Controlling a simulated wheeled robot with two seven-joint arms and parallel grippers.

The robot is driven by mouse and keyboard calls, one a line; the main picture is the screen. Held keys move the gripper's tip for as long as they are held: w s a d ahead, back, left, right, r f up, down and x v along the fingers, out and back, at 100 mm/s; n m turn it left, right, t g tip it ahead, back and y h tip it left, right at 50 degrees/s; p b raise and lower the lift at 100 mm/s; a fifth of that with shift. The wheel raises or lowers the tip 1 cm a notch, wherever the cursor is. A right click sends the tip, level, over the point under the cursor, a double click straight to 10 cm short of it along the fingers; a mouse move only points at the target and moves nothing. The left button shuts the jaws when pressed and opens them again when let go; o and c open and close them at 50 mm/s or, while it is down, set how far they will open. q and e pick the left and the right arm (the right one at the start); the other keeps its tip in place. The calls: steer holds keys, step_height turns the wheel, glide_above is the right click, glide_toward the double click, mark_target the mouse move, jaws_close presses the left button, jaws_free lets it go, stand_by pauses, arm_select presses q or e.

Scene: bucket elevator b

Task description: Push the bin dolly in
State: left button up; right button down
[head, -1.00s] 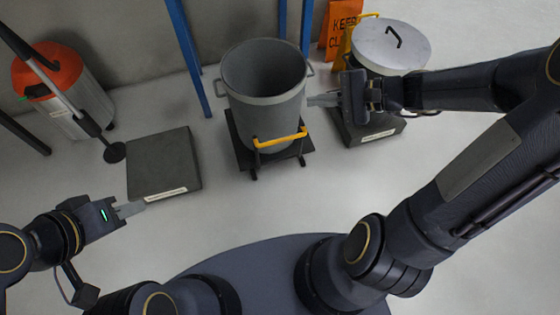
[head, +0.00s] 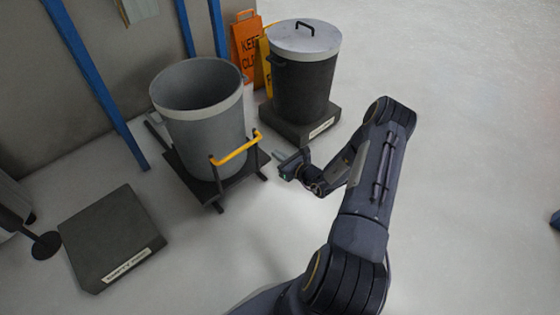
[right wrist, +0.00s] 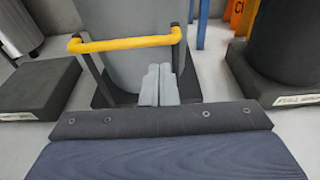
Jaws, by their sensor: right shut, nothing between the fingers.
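The bin dolly (head: 221,192) is a low black platform with a yellow push handle (head: 237,149) on its front side. A grey open bin (head: 205,132) stands upright on it, between the blue posts. My right gripper (head: 279,157) is shut and empty, just right of the dolly and its handle. In the right wrist view the closed fingers (right wrist: 159,85) point toward the grey bin (right wrist: 130,62), below and near the right end of the yellow handle (right wrist: 124,43). I cannot tell whether they touch. My left gripper is out of view.
A lidded dark bin (head: 303,85) stands on a dark block (head: 300,128) to the right of the dolly. Orange and yellow signs (head: 246,48) stand behind. A blue post (head: 100,90) and a flat labelled platform (head: 112,235) are at left.

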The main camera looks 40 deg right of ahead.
mark_target(256, 141)
steer(key=b+x, duration=0.3)
steer(key=x, duration=0.6)
steer(key=shift+w+f, duration=0.1)
steer(key=shift+w, duration=0.2)
steer(key=shift+w, duration=0.1)
